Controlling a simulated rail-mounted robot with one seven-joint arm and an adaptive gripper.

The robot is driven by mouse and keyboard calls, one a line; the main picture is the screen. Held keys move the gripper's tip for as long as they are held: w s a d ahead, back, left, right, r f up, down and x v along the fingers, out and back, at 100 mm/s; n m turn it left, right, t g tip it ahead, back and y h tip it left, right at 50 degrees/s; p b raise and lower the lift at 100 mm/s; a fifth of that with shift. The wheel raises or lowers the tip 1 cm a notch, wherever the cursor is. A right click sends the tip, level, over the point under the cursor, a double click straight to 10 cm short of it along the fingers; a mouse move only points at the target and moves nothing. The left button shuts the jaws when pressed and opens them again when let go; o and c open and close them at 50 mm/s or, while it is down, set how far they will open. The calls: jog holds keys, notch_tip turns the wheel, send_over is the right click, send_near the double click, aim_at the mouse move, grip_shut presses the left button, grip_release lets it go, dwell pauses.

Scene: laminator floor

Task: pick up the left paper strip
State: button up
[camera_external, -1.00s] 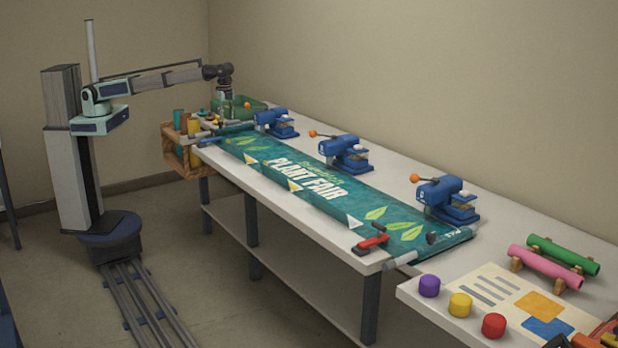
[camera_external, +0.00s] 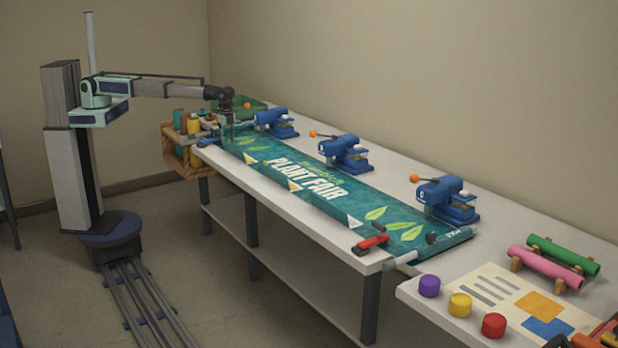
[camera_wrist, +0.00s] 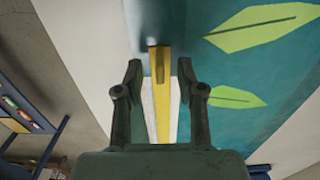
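A narrow yellow strip (camera_wrist: 163,95) runs lengthwise between the fingers of my gripper (camera_wrist: 160,70) in the wrist view. A white patch (camera_wrist: 148,98) lies along its left side, at the edge of the green banner (camera_wrist: 225,70). I cannot tell for sure which of these is the left paper strip. My gripper is open, with one finger on each side of the yellow strip and no visible grip on it. In the external view my gripper (camera_external: 227,132) is low over the left end of the banner (camera_external: 330,190), where the strip cannot be made out.
Three blue presses (camera_external: 345,155) with orange-knobbed levers stand along the back of the banner. A green bin (camera_external: 248,104) is behind my gripper. A wooden rack (camera_external: 180,158) with containers hangs at the table's left end. A red clamp (camera_external: 371,243) sits at the near right corner.

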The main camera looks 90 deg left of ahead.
jog(key=shift+f, duration=0.75)
grip_shut()
jog(key=shift+r, duration=0.15)
